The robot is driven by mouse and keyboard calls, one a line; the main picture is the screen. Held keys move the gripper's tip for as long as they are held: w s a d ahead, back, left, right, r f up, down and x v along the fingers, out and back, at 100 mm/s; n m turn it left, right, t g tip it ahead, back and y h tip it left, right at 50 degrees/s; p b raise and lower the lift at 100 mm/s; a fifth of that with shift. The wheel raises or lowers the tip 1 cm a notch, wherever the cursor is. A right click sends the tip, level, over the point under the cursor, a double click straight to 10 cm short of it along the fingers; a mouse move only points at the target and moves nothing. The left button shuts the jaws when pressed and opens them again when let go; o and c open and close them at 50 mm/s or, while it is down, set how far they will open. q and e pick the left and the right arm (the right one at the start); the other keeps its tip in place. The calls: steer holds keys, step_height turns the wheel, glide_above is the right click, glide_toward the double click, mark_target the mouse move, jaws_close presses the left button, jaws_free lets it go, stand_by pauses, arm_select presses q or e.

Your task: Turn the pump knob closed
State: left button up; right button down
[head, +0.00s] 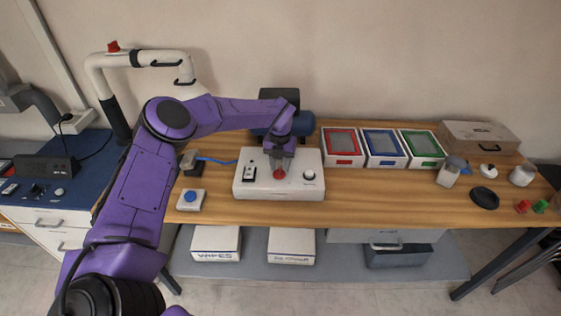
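A white control box (263,187) sits on the wooden table. It has a black switch (249,173) on its left, a red knob (279,174) in the middle and a small dark-and-white dial (309,176) on its right. I cannot read the labels, so which control is the pump knob is not certain. My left gripper (280,165) points down right over the red knob and partly hides it. Its fingers are too small to tell whether they are open, shut or touching the knob. My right gripper is out of view.
A blue machine (307,124) stands behind the box, partly hidden by my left arm. Red, blue and green framed trays (343,163) stand to the right. A blue button box (190,199) lies to the left. Jars (448,174) and a black disc (484,198) are at far right.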

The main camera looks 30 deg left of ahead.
arm_select(q)
steer(key=shift+s+r, duration=0.2)
steer(key=shift+s, duration=0.05)
jaws_close()
